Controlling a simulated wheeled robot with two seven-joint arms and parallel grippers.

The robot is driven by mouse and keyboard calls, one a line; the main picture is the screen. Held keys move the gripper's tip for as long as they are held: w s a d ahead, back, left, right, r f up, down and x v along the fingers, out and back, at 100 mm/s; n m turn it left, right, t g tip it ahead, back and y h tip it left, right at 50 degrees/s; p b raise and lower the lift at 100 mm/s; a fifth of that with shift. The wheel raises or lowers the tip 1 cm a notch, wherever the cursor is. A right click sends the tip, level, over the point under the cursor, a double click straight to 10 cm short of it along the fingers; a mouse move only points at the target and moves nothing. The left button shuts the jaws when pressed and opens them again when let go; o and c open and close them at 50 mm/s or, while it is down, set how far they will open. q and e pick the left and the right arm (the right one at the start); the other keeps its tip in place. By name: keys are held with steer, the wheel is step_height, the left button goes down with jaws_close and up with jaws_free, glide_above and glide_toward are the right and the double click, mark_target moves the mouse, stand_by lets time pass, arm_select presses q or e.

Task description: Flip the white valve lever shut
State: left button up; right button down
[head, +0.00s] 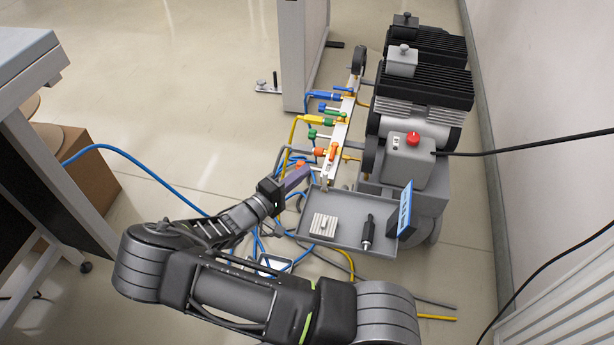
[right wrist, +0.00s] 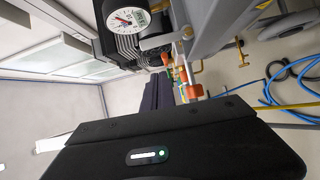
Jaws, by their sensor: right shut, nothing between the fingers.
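A pale valve rail (head: 341,130) runs along the left side of the compressor. Blue (head: 345,90), green (head: 338,115) and orange (head: 333,150) handles and fittings sit along it. I cannot pick out a white lever for certain against the pale rail. My right gripper (head: 306,170) is shut and empty, with its dark purple fingers pointing at the rail's near end, close to an orange fitting (head: 301,163). In the right wrist view the shut fingers (right wrist: 158,80) point toward the rail, and an orange part (right wrist: 193,91) is beside them. My left gripper is out of view.
A grey tray (head: 345,233) with a ribbed block (head: 324,225) and a black tool (head: 367,232) is right of my gripper. The compressor (head: 415,95) has a red button (head: 413,139). Blue and yellow hoses lie below. A gauge (right wrist: 127,20) shows in the wrist view.

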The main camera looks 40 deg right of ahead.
steer(key=a+p, duration=0.1)
steer(key=a, duration=0.9)
steer(key=shift+s+p, duration=0.15)
steer(key=shift+p, duration=0.15)
steer(key=shift+a, duration=0.1)
